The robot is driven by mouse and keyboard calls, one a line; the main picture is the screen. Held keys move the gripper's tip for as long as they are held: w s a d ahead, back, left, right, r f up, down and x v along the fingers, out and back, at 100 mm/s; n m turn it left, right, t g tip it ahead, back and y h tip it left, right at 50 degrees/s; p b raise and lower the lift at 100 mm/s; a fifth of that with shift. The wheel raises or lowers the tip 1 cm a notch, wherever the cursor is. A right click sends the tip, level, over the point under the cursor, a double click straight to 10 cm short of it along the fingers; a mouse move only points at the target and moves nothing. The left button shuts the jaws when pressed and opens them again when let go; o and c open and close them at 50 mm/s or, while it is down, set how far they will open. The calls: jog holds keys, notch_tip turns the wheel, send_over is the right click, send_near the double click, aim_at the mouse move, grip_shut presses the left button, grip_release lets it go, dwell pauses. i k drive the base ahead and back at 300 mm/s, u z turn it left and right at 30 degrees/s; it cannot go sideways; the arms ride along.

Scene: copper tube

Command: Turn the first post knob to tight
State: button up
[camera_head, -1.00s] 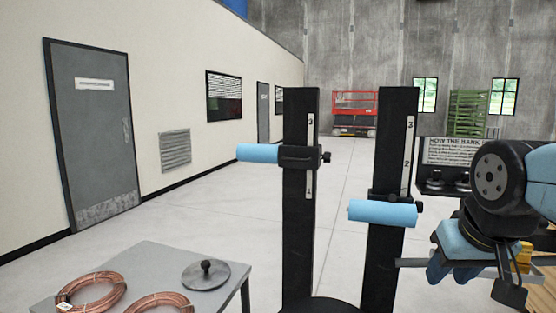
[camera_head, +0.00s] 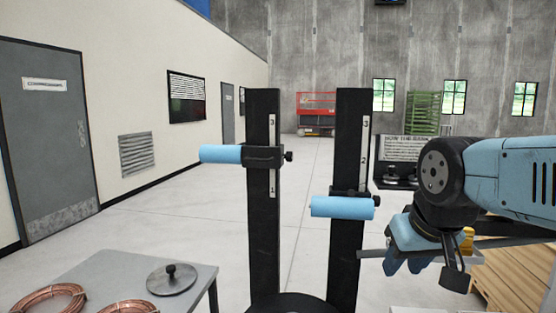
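Two black upright posts with white scale strips stand in the middle of the head view. The left post (camera_head: 264,215) carries a black collar (camera_head: 262,157) with a light blue roller (camera_head: 220,154) to its left and a small black knob (camera_head: 289,156) on its right side, near mark 2. The right post (camera_head: 347,130) has a lower collar with a blue roller (camera_head: 341,207) and a small knob (camera_head: 377,201). Which post is first is not marked. My gripper (camera_head: 404,267) points down right of the right post, apart from both knobs. Its finger opening is unclear.
A grey table (camera_head: 205,276) at lower left holds copper coils (camera_head: 48,302) and a round disc with a knob (camera_head: 171,279). A sign board (camera_head: 404,148) stands behind my arm. Wooden pallets (camera_head: 522,275) are at right.

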aim_at(288, 155)
jog(key=k, duration=0.45)
jog(key=z, duration=0.9)
jog(key=i, duration=0.1)
jog(key=u, duration=2.5)
jog(key=k, duration=1)
jog(key=z, duration=1.05)
jog(key=i, duration=1)
